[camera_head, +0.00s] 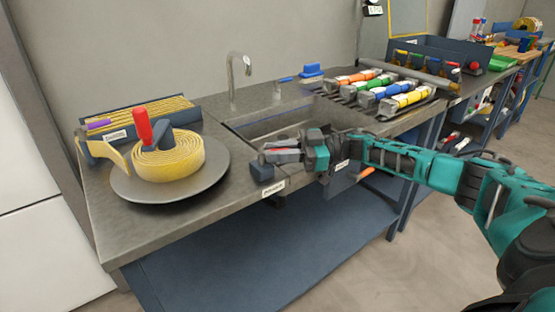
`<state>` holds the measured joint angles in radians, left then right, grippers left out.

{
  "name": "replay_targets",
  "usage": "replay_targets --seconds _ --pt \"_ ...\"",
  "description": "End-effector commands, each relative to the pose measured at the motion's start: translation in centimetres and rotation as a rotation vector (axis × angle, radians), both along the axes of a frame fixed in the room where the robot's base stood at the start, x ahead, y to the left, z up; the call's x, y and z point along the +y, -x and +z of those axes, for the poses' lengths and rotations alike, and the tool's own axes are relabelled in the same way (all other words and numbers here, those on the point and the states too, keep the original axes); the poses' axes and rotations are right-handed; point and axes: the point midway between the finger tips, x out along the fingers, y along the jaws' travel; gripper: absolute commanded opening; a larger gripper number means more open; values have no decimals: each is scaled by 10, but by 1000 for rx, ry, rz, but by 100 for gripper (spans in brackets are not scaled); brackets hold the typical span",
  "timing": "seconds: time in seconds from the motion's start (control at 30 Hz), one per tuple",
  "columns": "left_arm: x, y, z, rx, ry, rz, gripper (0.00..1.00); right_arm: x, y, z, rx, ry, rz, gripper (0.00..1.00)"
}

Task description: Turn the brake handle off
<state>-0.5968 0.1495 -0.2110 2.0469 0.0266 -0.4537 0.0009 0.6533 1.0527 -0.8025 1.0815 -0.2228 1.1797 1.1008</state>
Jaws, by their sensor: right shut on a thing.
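My right gripper (283,152) reaches in from the right and is shut at the front edge of the bench, by the sink. A little red shows between its fingers; this appears to be the brake handle (282,144), mostly hidden by the fingers. A dark block (262,172) sits on the bench edge just below and left of the fingertips, above a small white label (273,189) too small to read surely. How far the handle is turned cannot be told. My left gripper is out of view.
A yellow hose coil (170,160) with an upright red grip (142,124) lies on a round grey plate (205,177) at left. Behind stands a tap (237,68) at the sink. Colored valves (376,88) stand at the back right. The bench front at left is clear.

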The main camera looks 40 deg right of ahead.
Motion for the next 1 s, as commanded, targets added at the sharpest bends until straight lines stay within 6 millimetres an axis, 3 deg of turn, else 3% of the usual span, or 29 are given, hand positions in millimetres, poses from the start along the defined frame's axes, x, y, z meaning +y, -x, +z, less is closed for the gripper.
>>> replay_targets --seconds 0.4,0.43,0.67,1.0 --pt "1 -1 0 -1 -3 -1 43 1 0 0 2 -3 6 0" --pt "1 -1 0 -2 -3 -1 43 1 0 0 2 -3 6 21" --pt "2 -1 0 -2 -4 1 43 0 0 0 0 -2 6 43" --pt "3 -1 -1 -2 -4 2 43 -5 3 -1 1 0 4 43"
